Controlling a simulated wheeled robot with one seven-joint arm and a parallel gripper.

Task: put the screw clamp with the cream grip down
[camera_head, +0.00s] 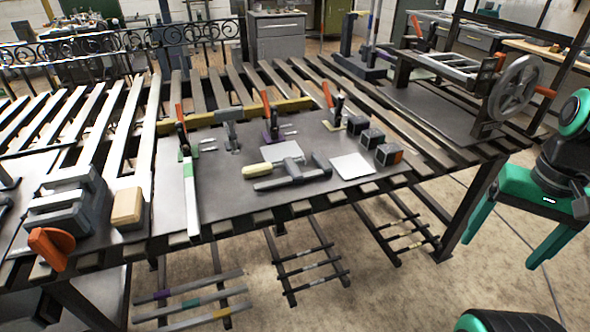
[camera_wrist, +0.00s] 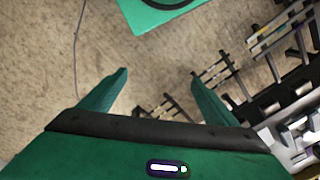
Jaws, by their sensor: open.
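The screw clamp with the cream grip (camera_head: 290,176) lies flat on the dark plate of the slatted table in the head view. Its cream grip (camera_head: 256,170) points left. My gripper (camera_head: 553,252) is at the right of the head view, off the table's right side and well apart from the clamp. In the wrist view my gripper (camera_wrist: 158,90) has its two green fingers spread, with nothing between them but the floor behind.
Two pale square plates (camera_head: 352,166) and several dark cubes (camera_head: 372,140) lie near the clamp. Upright orange-handled toggle clamps (camera_head: 268,118) stand behind it. A vise (camera_head: 70,200) and a wooden block (camera_head: 127,206) stand at left. A handwheel (camera_head: 515,88) stands at right.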

